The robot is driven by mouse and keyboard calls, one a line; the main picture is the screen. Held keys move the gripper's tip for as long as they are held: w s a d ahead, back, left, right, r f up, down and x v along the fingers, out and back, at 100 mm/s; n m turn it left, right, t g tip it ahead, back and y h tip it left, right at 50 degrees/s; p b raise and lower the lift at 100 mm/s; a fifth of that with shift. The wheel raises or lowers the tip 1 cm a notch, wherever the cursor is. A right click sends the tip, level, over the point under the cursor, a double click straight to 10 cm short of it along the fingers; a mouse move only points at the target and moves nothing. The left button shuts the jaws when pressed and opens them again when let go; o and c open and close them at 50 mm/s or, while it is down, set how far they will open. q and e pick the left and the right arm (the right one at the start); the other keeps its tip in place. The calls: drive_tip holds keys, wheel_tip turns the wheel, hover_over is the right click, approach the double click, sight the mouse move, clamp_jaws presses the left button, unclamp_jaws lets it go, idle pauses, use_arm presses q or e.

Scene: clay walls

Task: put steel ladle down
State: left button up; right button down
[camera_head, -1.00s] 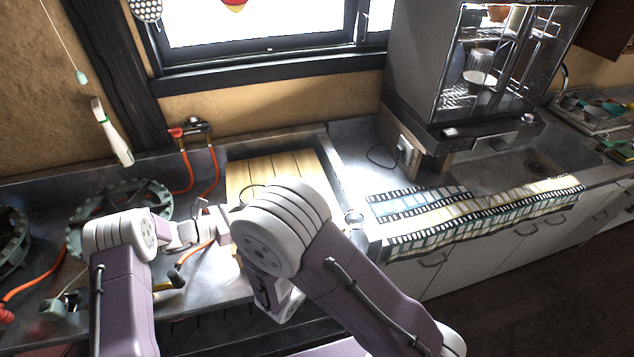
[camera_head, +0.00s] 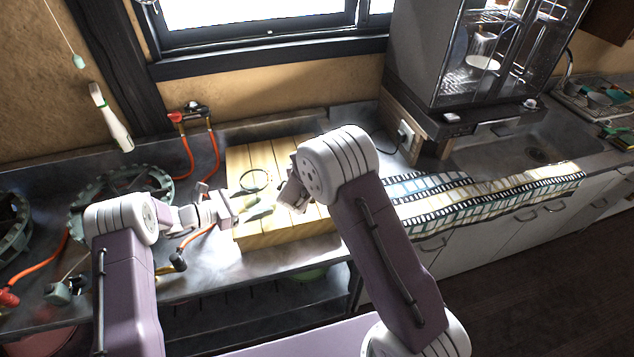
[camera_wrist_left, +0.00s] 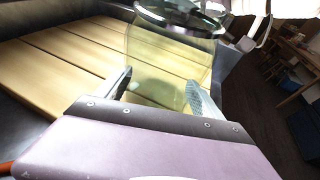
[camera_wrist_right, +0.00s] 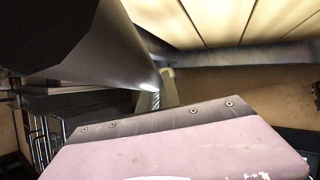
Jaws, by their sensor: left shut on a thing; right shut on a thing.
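The steel ladle is most likely the large smooth grey metal shape (camera_wrist_right: 100,45) at the upper left of the right wrist view. My right gripper (camera_wrist_right: 162,88) is shut on it. In the head view my right gripper (camera_head: 296,192) is over the right part of the wooden board (camera_head: 290,227), and I cannot make out the ladle there. My left gripper (camera_head: 228,208) is shut on a clear yellowish glass (camera_wrist_left: 170,62), whose dark round rim shows above the board in the head view (camera_head: 255,180). Whether the glass touches the board is unclear.
Green wheel-shaped burners (camera_head: 120,195) with orange hoses stand on the left of the metal counter. A film-strip-patterned cloth (camera_head: 480,200) lies along the right counter edge. A glass-doored cabinet (camera_head: 490,60) stands behind it, beside the sink (camera_head: 530,150). The board's back part looks free.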

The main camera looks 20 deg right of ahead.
wheel_tip(320, 180, down, 7)
drive_tip(key=shift+r, duration=0.1)
idle(0.4)
drive_tip(key=c, duration=1.6)
unclamp_jaws()
